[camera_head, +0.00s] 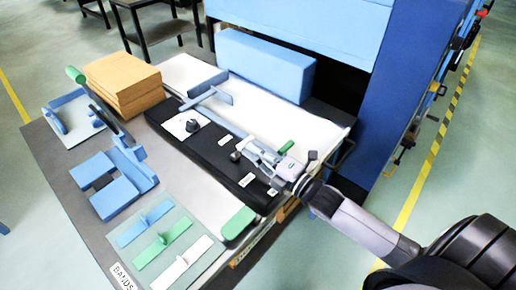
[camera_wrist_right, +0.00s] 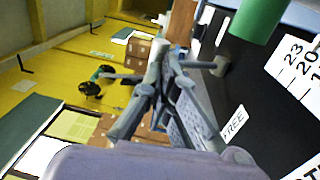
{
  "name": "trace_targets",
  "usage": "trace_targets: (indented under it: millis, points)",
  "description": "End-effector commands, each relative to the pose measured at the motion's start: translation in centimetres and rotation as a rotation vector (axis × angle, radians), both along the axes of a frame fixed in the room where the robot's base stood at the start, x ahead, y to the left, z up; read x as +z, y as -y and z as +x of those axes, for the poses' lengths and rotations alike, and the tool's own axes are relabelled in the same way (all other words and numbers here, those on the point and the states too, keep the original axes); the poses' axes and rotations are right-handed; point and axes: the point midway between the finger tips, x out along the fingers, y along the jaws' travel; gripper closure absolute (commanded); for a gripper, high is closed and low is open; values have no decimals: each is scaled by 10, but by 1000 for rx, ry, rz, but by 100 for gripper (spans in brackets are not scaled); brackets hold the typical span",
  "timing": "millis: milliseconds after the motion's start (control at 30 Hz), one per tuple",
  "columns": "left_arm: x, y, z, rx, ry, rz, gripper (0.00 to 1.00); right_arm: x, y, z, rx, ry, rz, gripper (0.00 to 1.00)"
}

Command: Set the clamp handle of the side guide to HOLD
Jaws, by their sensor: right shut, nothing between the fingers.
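The black side-guide bed (camera_head: 210,142) carries small white labels in the head view; they are too small to read there. A label reading FREE (camera_wrist_right: 234,123) shows in the right wrist view. I cannot make out a HOLD label. A small dark knob (camera_head: 236,156), perhaps part of the clamp handle, sits on the bed beside my right fingertips. A green grip (camera_head: 286,147) shows just behind the gripper; a green cylinder (camera_wrist_right: 258,18) shows in the wrist view. My right gripper (camera_head: 247,147) is shut and empty over the bed; contact is unclear. My left gripper is out of view.
A blue block (camera_head: 265,63) stands behind, near the blue machine (camera_head: 300,20). A brown stack (camera_head: 124,82) and a blue fixture (camera_head: 110,180) are at the left. Green, blue and white pieces lie at the front. A number scale (camera_wrist_right: 303,68) shows in the wrist view.

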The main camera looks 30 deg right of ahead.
Motion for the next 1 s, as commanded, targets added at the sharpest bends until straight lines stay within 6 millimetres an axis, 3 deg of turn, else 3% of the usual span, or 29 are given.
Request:
trace_targets:
  millis: [33,200,500,1000]
  points:
    - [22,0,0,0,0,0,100,15,-1,3,0,-22,-14,100]
    - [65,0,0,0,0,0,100,28,-4,13,0,-137,-62,100]
    - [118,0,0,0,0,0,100,34,-15,38,-2,-332,-139,100]
    - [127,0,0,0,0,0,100,34,-35,85,-1,-326,-136,100]
